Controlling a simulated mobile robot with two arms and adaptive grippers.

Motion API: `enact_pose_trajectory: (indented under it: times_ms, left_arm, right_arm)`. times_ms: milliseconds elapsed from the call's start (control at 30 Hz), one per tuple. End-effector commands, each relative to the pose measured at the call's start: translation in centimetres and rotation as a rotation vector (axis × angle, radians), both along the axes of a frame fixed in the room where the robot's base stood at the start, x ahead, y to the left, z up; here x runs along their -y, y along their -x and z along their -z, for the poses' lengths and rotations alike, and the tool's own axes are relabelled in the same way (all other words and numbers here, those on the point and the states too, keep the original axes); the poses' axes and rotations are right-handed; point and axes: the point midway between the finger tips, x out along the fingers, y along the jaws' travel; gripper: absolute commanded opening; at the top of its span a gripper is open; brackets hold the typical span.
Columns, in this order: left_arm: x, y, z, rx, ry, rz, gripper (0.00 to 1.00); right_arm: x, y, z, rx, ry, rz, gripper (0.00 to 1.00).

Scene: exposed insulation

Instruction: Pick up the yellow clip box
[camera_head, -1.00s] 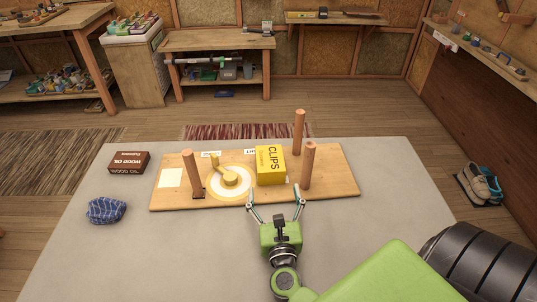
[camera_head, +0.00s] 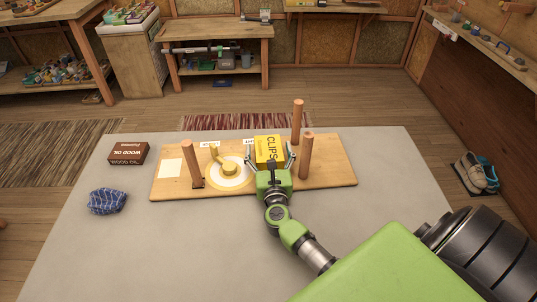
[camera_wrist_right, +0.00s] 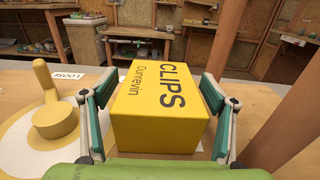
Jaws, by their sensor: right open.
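The yellow clip box (camera_head: 267,148) stands on the wooden board (camera_head: 330,177) on the grey table, between a yellow-handled dial and the wooden posts at the right. My right gripper (camera_head: 270,158) is open, with one finger on each side of the box. In the right wrist view the box (camera_wrist_right: 160,110) sits between the two spread fingers of the gripper (camera_wrist_right: 160,115), with a gap visible on each side. The lower part of the box is hidden by the gripper in the head view. My left gripper is not in view.
A wooden post (camera_head: 306,156) stands close to the right of the gripper, with another post (camera_head: 297,122) behind it. The yellow-handled dial (camera_head: 229,169) lies just left. A third post (camera_head: 192,163), a wood oil box (camera_head: 128,153) and a blue cloth (camera_head: 107,201) are farther left.

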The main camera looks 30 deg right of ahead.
Motion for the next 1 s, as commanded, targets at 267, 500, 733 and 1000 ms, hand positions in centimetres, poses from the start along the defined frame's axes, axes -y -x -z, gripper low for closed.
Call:
enact_pose_trajectory:
  times_ms: [267, 500, 733, 1000]
  left_arm:
    - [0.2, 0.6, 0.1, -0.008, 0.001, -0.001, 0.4]
    - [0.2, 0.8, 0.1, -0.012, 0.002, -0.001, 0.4]
    - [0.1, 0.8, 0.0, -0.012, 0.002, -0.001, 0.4]
    - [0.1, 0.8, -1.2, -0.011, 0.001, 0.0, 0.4]
  right_arm:
    - [0.0, -0.2, 0.0, 0.0, 0.0, -0.001, 0.68]
    - [0.0, -0.2, -0.1, 0.002, 0.001, -0.001, 0.31]
    - [0.0, -0.1, -0.2, 0.001, 0.0, 0.0, 0.31]
    - [0.0, -0.1, -3.0, 0.003, -0.002, 0.0, 0.31]
